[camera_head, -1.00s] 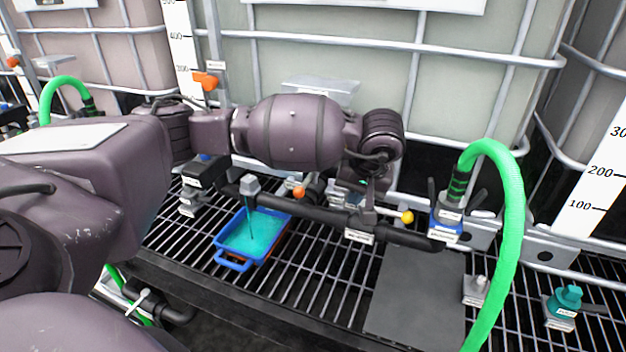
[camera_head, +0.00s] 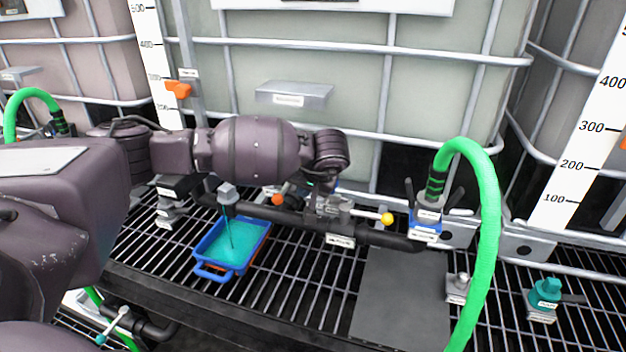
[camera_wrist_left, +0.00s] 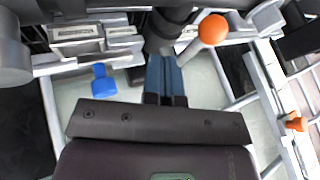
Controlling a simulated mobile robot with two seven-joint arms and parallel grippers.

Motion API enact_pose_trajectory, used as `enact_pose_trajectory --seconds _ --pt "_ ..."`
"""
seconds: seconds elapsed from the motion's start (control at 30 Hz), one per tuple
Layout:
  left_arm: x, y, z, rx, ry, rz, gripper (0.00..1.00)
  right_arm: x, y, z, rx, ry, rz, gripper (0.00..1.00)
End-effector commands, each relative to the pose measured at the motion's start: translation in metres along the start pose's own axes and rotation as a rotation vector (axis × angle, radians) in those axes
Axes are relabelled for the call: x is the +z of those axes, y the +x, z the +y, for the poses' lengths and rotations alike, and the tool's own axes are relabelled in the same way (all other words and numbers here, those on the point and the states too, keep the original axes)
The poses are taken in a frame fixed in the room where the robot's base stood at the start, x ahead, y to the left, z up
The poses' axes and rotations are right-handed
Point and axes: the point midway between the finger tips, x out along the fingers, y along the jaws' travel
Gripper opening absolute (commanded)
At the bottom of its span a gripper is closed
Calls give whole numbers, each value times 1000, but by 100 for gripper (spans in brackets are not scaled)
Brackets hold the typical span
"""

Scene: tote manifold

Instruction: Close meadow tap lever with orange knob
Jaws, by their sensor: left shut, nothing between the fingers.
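The orange knob (camera_head: 278,200) sits by the dark pipe (camera_head: 270,213), just left of my left gripper. In the left wrist view the orange knob (camera_wrist_left: 213,29) stands on its lever, right of the fingertips; I cannot tell whether they touch. My left gripper (camera_head: 322,205) is low over the pipe, partly hidden by its own wrist. Its blue fingers (camera_wrist_left: 165,78) are shut and empty. A thin teal stream falls from a grey spout (camera_head: 227,193) into the blue tray (camera_head: 212,274). I cannot read which tap is meadow. My right gripper is out of view.
A yellow knob (camera_head: 387,219) is on a lever right of my left gripper. A blue knob (camera_wrist_left: 100,80) shows in the wrist view. A green hose (camera_head: 490,230) arches at the right. Caged tanks stand behind. A dark plate (camera_head: 400,295) is bare.

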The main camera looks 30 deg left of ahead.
Motion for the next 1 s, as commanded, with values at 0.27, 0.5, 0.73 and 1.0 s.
enact_pose_trajectory --seconds 0.27,0.5,0.73,1.0 --pt "0 13 -25 -1 -4 3 0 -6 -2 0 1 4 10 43" --pt "1 16 -28 1 -3 3 0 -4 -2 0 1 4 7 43" --pt "1 16 -28 0 -3 3 0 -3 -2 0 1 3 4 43" --pt "-4 22 -34 10 21 15 0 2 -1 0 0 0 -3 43"
